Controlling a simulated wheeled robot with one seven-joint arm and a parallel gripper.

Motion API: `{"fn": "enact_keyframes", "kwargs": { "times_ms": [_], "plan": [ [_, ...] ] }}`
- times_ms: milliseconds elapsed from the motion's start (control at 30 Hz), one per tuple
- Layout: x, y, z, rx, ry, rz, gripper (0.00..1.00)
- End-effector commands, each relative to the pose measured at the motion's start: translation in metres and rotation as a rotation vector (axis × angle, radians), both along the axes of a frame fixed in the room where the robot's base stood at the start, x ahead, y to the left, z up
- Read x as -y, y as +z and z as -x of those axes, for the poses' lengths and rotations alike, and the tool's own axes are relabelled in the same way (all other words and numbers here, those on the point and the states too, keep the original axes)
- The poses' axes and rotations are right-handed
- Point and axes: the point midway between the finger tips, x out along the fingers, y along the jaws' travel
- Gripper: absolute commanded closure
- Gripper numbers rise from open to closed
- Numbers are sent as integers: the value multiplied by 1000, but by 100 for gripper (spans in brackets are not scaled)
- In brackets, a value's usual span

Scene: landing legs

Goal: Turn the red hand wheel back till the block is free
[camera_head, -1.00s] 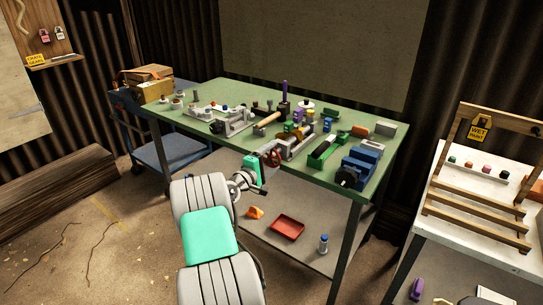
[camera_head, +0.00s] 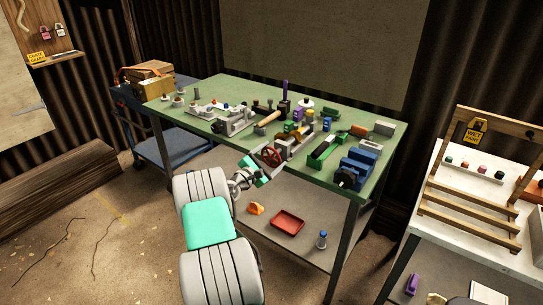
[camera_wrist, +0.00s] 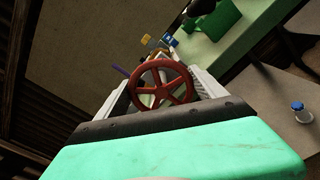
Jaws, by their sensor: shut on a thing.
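The red hand wheel (camera_head: 271,156) faces me at the near front edge of the green bench, on the end of a grey vise (camera_head: 294,147). My gripper (camera_head: 267,160), with its teal hand, is at the wheel. In the wrist view the spoked wheel (camera_wrist: 164,86) lies between my two pale fingers (camera_wrist: 162,92), and I am shut on it. Behind the wheel, the vise jaws and any block in them are mostly hidden. I cannot tell whether the block is gripped or loose.
A green vise (camera_head: 325,149) and a blue vise (camera_head: 358,166) stand to the right on the bench (camera_head: 215,88). A wooden-handled mallet (camera_head: 268,119) and several small parts lie behind. A red tray (camera_head: 288,222) and a blue-capped bottle (camera_head: 321,240) are on the lower shelf.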

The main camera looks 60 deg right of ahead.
Motion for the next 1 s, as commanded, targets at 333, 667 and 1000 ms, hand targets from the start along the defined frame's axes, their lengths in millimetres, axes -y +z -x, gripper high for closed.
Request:
{"fn": "enact_keyframes", "kwargs": {
  "times_ms": [333,667,1000],
  "plan": [
    [1,4,-1,-49,1,-2,61],
    [1,4,-1,-48,1,-2,18],
    [0,2,-1,-51,2,-5,0]
  ]
}}
